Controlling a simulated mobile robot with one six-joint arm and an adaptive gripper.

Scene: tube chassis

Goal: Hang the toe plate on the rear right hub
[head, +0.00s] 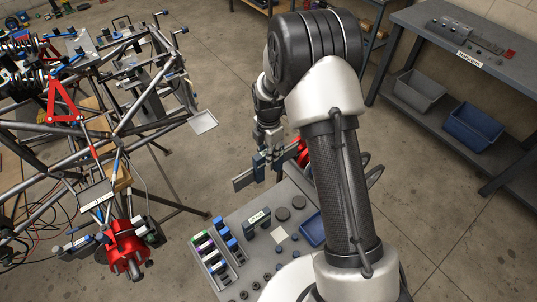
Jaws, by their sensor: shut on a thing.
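My gripper (268,158) hangs below my arm near the picture's middle, above the far end of the grey cart. It is shut on a flat grey plate (242,181), seen nearly edge-on, which I take for the toe plate. The plate reaches out to the left, with a dark blue part near the fingers. A red hub (124,243) with studs sits at the chassis's near corner, lower left, well apart from the plate. I cannot tell from its label which hub it is. My arm hides part of the cart.
The tube chassis (60,128) fills the left side, with tubes and loose cables around the hub. The grey cart (232,219) holds a tool rack, discs and a blue tray (313,230). A workbench (440,38) with bins stands right. Bare floor lies between chassis and cart.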

